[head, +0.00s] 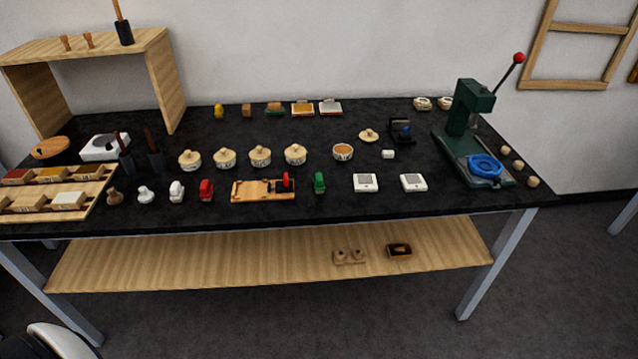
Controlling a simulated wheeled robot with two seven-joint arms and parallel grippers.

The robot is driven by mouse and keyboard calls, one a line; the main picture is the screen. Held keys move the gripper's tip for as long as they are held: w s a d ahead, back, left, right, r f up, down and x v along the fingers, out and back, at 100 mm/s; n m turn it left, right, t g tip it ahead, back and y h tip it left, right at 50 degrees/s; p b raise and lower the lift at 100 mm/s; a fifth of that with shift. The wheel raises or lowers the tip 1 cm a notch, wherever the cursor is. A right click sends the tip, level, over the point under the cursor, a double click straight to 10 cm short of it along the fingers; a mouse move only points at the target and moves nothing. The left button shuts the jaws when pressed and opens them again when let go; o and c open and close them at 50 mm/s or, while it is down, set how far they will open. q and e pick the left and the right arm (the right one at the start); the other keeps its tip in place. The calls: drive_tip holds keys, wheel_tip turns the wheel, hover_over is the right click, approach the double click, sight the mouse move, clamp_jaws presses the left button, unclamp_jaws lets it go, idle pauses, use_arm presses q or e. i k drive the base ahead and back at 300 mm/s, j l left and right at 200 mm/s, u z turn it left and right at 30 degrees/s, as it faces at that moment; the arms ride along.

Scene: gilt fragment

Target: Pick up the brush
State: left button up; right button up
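No single object is clearly the brush at this size. A wooden-handled item stands upright in a black holder (124,33) on top of the wooden shelf unit at the back left. Two dark-red-handled items stand in black cups (126,160) and (156,158) on the left of the table; their lower ends are hidden. A dark brown block (399,250) lies on the lower shelf, and I cannot tell whether it is a brush. Neither of my grippers is in view.
The black table (400,218) holds several lidded pots, small stamps and white devices. A green lever press (468,130) with a blue ring stands at the right. A compartment tray (92,202) sits at the front left. The wooden lower shelf (200,265) is mostly clear.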

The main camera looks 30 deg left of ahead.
sight(319, 185)
drive_tip(key=i+j+z, duration=0.2)
drive_tip(key=j, duration=0.2)
drive_tip(key=i+j+z, duration=0.2)
drive_tip(key=j, duration=0.2)
drive_tip(key=j+z, duration=0.2)
drive_tip(key=j, duration=0.2)
drive_tip(key=i, duration=0.05)
